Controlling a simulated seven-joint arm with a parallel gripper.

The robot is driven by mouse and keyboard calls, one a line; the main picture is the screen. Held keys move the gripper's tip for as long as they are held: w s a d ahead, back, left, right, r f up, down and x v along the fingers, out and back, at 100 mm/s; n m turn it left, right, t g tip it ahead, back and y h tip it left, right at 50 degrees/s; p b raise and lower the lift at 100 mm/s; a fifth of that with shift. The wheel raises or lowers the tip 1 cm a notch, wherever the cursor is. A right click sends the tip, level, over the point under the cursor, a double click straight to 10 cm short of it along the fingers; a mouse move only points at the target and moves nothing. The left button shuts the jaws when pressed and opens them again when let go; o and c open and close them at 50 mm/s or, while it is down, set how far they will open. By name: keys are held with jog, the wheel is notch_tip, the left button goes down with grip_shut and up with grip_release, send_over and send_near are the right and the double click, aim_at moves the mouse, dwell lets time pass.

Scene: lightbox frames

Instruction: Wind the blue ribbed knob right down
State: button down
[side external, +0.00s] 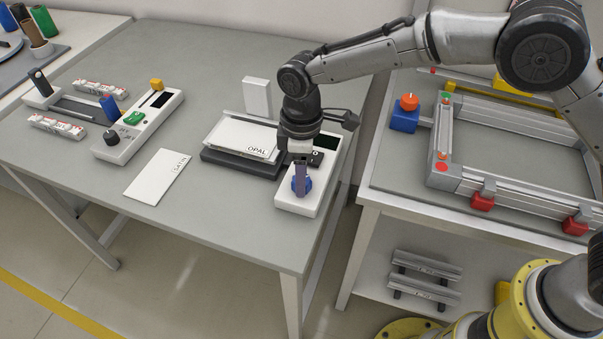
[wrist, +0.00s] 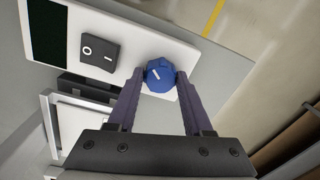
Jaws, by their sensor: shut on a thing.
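The blue ribbed knob (wrist: 158,76) sits on a white control box (wrist: 128,42), with a white pointer line on its top face. In the side view the knob (side external: 307,184) is partly hidden by my fingers. My gripper (wrist: 158,80) is shut on the knob, one finger on each side of it. In the side view my gripper (side external: 301,182) points down at the front end of the white box (side external: 290,203). In the wrist view the pointer line slants from upper left to lower right.
A black rocker switch (wrist: 98,50) and a dark display (wrist: 46,30) share the box. A panel marked OPAL (side external: 240,138) lies on a dark base left of it. A SATIN panel (side external: 157,177) lies farther left. Another control box (side external: 138,125) stands beyond. The table's front is clear.

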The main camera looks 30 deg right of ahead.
jog(key=n, duration=0.4)
jog(key=shift+r+n, duration=0.1)
jog(key=shift+n, duration=1.9)
jog(key=shift+c, duration=1.5)
grip_release()
notch_tip(320, 180, up, 14)
jog(key=shift+w, duration=0.25)
jog(key=shift+a, duration=0.1)
